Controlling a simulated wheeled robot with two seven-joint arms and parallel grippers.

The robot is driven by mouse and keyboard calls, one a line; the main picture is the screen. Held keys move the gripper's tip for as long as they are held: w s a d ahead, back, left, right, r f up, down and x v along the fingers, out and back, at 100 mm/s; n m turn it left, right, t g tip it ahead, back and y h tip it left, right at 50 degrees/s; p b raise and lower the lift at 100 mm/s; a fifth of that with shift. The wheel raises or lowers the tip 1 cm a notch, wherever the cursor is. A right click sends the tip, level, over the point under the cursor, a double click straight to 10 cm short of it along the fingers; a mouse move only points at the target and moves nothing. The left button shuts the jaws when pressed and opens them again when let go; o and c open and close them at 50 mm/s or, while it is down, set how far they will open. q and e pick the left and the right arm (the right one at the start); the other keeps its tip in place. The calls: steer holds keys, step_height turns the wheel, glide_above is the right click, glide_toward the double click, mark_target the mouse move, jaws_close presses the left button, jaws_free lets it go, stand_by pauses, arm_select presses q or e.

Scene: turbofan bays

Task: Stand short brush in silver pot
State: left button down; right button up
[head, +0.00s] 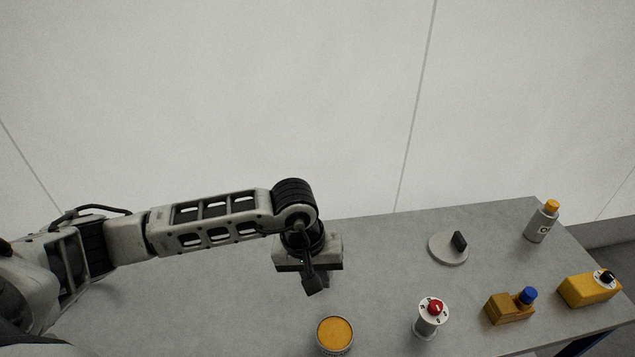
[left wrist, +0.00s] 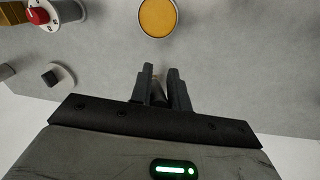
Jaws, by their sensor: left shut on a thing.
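My left gripper (head: 314,284) points down over the table, a little behind a round silver-rimmed pot (head: 335,337) with a flat orange-yellow top or inside. In the left wrist view the pot (left wrist: 160,17) shows at the top edge, ahead of the fingers and apart from them. The left gripper (left wrist: 161,78) is shut on a small, mostly hidden thing, likely the short brush (left wrist: 159,92); only a dark part with a tan edge shows between the fingers. My right gripper is out of view.
On the grey table (head: 210,310), a red-knobbed grey cylinder (head: 430,320) stands right of the pot. Further right are a disc with a dark upright tab (head: 448,250), a brown block with a blue cap (head: 508,309), a yellow box (head: 588,291) and a bottle (head: 540,224).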

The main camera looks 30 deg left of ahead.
arm_select(q)
steer(key=w+a+r+n+t+h, duration=0.15)
steer(key=w+r+n, duration=0.25)
steer(key=w+n, duration=0.45)
steer(key=w+a+r+n+h, duration=0.15)
steer(key=w+r+n, duration=0.35)
steer(key=n, duration=0.7)
step_height(320, 180, down, 12)
steer(key=y+b, duration=0.1)
steer(key=b, duration=0.7)
steer(key=shift+s+a+f, duration=0.15)
steer(key=shift+s+a, duration=0.05)
steer(key=shift+a, duration=0.2)
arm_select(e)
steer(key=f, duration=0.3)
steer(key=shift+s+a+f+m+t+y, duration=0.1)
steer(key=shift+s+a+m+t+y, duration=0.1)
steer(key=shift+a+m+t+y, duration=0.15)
arm_select(q)
steer(key=c, duration=1.3)
jaws_free()
steer(key=shift+o, duration=0.2)
